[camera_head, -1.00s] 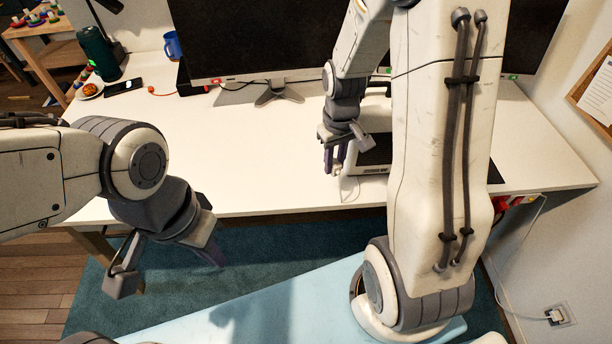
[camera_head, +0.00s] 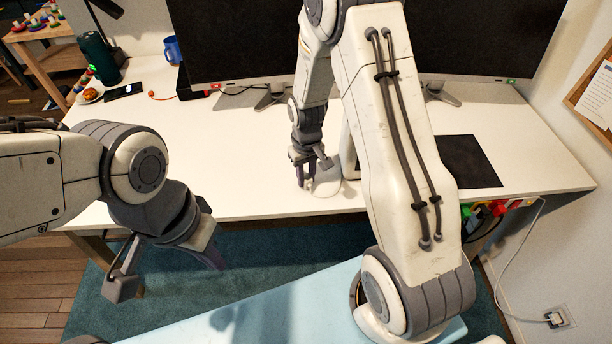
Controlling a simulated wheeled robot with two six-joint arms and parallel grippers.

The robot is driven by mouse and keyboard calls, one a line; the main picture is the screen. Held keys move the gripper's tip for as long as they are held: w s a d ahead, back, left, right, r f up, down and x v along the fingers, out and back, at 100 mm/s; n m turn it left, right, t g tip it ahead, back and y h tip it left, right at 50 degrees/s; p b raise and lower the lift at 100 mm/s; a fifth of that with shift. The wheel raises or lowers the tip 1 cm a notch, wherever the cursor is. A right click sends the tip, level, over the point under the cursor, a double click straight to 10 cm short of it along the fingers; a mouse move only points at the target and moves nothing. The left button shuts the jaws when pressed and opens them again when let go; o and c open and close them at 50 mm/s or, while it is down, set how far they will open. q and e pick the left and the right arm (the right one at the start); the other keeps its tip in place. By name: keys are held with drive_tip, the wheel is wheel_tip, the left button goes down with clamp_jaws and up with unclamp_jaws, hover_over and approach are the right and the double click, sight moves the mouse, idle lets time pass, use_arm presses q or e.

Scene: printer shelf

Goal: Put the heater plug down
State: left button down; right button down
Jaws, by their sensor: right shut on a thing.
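My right gripper (camera_head: 304,183) is low over the front middle of the white desk (camera_head: 240,150), its fingers pointing down. It is shut on the heater plug, which is small and mostly hidden by the fingers, so I cannot tell whether it touches the desktop. A pale object (camera_head: 327,187) shows just right of the fingers, partly covered by my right arm; I cannot make out what it is. My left gripper (camera_head: 165,268) is open and empty, in front of the desk's front edge and above the teal rug.
Two monitors (camera_head: 250,40) stand at the back. A black mat (camera_head: 468,160) lies at the right of the desk. Coloured plugs (camera_head: 487,212) sit below the right front edge; a white cord runs to a wall outlet (camera_head: 556,317). The desk's left-middle is clear.

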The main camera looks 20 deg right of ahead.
drive_tip(key=shift+f+b, duration=0.35)
drive_tip(key=shift+f, duration=0.25)
drive_tip(key=c, duration=0.7)
unclamp_jaws()
